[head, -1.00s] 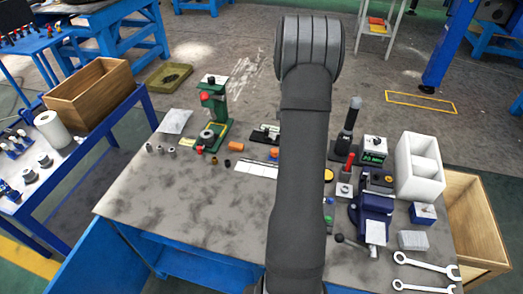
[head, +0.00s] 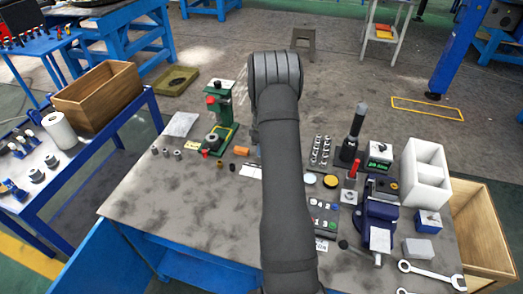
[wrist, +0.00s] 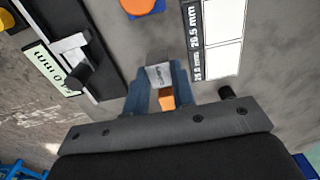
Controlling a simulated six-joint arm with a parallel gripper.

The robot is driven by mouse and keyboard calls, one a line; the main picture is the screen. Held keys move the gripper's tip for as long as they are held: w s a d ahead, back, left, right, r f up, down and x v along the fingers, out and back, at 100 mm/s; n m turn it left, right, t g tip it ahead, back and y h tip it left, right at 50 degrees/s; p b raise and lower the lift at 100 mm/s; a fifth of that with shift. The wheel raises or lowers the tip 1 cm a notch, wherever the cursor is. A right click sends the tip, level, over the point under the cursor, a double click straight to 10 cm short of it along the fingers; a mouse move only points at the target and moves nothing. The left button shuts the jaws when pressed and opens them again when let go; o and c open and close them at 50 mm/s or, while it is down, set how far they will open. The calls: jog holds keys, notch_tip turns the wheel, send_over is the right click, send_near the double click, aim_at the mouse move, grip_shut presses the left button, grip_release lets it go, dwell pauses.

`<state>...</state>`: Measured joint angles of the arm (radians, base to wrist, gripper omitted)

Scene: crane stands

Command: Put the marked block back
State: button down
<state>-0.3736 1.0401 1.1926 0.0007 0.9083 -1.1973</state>
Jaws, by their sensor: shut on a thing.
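In the wrist view, my gripper (wrist: 162,82) is shut on a small grey block (wrist: 160,75) with dark printed marks, too small to read. An orange piece (wrist: 167,99) shows between the fingers; I cannot tell whether it is held or lies beyond. A white card with boxes marked in mm (wrist: 222,35) lies to the right of the fingers. In the head view, the card's left part (head: 250,171) shows beside my arm. The gripper's tips and the held block are hidden there behind my arm.
A dark gauge with a green label (wrist: 48,70) lies left of the fingers. A green stand (head: 220,115) stands left of my arm. To the right are a blue vise (head: 380,218), a dark upright tool (head: 354,130) and a white divided box (head: 425,172). The table's left front is clear.

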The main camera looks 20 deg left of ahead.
jog(key=shift+f, duration=0.65)
jog(key=shift+f, duration=0.15)
jog(key=c, duration=1.2)
grip_release()
notch_tip(320, 180, up, 12)
notch_tip(320, 180, down, 12)
jog(key=shift+r, duration=2.05)
